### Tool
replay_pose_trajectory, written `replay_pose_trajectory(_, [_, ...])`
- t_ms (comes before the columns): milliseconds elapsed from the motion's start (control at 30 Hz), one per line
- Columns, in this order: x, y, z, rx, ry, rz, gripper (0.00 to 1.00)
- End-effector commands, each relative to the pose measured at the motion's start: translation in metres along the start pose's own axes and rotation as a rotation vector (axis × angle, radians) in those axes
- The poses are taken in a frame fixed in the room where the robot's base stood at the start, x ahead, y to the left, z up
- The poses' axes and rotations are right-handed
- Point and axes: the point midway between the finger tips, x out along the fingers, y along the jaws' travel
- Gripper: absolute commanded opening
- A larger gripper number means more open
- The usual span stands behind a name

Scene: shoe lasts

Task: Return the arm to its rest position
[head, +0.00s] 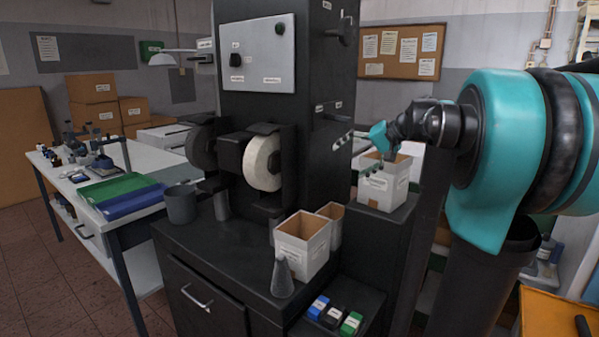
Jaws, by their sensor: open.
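My arm comes in from the right side of the head view, teal and black, and reaches toward the middle. My gripper (352,157) is open, its fingers spread and pointing left and down. It is in front of the dark machine column and close above a white box (384,192) on a dark stand. I see nothing between the fingers. Whether the lower finger touches the box's rim or is only in front of it, I cannot tell.
A dark grinding machine (283,110) with a pale wheel (263,163) stands left of my gripper. White boxes (302,246), a grey cone (282,279) and a grey cup (181,204) stand on its bench. A white worktable (150,158) is at the left.

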Motion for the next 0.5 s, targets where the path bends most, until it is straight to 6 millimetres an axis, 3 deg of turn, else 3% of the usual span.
replay_pose_trajectory(33, [0.017,0.019,0.025,-0.017,-0.017,0.050,0.93])
replay_pose_trajectory(200, [0.061,0.092,0.108,-0.080,-0.057,0.241,0.93])
replay_pose_trajectory(333, [0.082,0.149,0.174,-0.141,-0.075,0.390,0.93])
replay_pose_trajectory(500, [0.092,0.220,0.256,-0.232,-0.080,0.571,0.93])
